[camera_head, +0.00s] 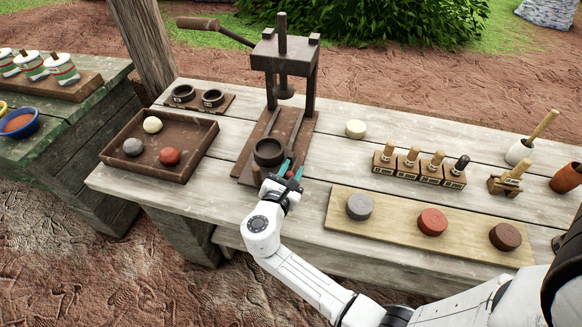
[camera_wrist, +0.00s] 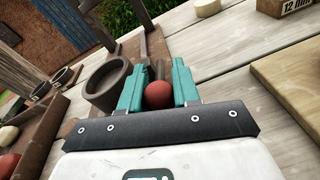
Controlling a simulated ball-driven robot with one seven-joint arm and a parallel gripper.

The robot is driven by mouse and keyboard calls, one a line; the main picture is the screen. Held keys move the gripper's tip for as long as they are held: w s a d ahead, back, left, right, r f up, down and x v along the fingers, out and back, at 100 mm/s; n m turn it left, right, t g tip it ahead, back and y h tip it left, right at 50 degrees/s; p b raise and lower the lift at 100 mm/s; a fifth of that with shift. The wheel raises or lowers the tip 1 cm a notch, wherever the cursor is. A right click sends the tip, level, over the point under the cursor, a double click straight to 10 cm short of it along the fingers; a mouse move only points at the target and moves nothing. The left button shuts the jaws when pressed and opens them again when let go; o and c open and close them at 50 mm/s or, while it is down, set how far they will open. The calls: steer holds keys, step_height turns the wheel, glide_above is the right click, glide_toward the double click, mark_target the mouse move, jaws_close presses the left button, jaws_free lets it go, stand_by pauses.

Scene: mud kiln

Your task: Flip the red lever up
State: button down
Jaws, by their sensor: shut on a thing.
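A red round knob (camera_wrist: 158,95), which looks like the end of the red lever, sits between the teal fingers of my gripper (camera_wrist: 160,88) in the wrist view. My gripper is shut on it. In the head view, my gripper (camera_head: 290,171) is at the front right of the press's wooden base, beside a dark round cup (camera_head: 268,152); the knob shows only as a small red spot. The lever's shaft is mostly hidden, so its angle cannot be told. The cup also shows in the wrist view (camera_wrist: 105,88), just left of the fingers.
The press frame (camera_head: 284,55) rises behind the cup, with a long dark handle (camera_head: 215,30). A tray (camera_head: 185,172) with three balls stands left. On the right are a board (camera_head: 380,232) with three discs, labelled blocks (camera_head: 420,168) and a cream disc (camera_head: 355,128).

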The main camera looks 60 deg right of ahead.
steer(key=shift+w+d+r+p, duration=0.2)
steer(key=shift+r+p, duration=0.1)
steer(key=shift+r, duration=0.25)
steer(key=shift+w+d+r+p, duration=0.1)
steer(key=shift+d+r+p, duration=0.15)
steer(key=shift+r, duration=0.35)
stand_by(0.5)
steer(key=c, duration=0.8)
jaws_free()
steer(key=shift+a, duration=0.1)
steer(key=shift+s+f, duration=0.1)
steer(key=shift+f, duration=0.1)
steer(key=shift+a, duration=0.15)
steer(key=b+v, duration=0.1)
steer(key=v, duration=0.9)
steer(key=shift+a, duration=0.25)
